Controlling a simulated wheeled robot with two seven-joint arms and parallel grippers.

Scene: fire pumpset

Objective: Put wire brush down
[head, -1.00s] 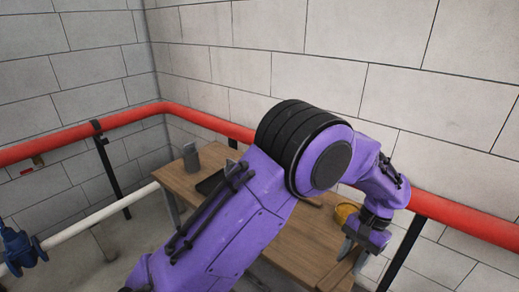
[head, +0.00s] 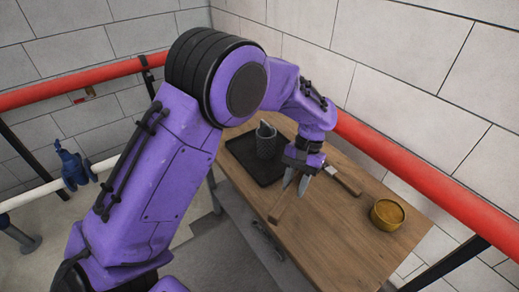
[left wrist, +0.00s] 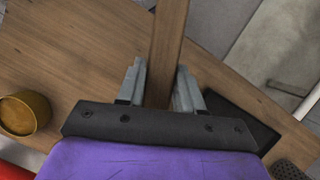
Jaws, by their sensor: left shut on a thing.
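My left gripper (head: 297,188) points down over the middle of the wooden table (head: 340,235). It is shut on the wooden handle of the wire brush (head: 280,208), which slants out toward the table's front edge. In the left wrist view the brush's handle (left wrist: 167,45) runs up between the two grey fingers (left wrist: 160,88). The brush's bristles are hidden, and I cannot tell whether the brush touches the tabletop. My right gripper is not in view.
A black tray (head: 243,160) with a dark mesh cup (head: 266,143) is at the table's far left. Another wooden-handled tool (head: 345,180) lies right of the gripper. A yellow tin (head: 388,213) stands at the right. A red pipe (head: 420,185) runs along the wall behind.

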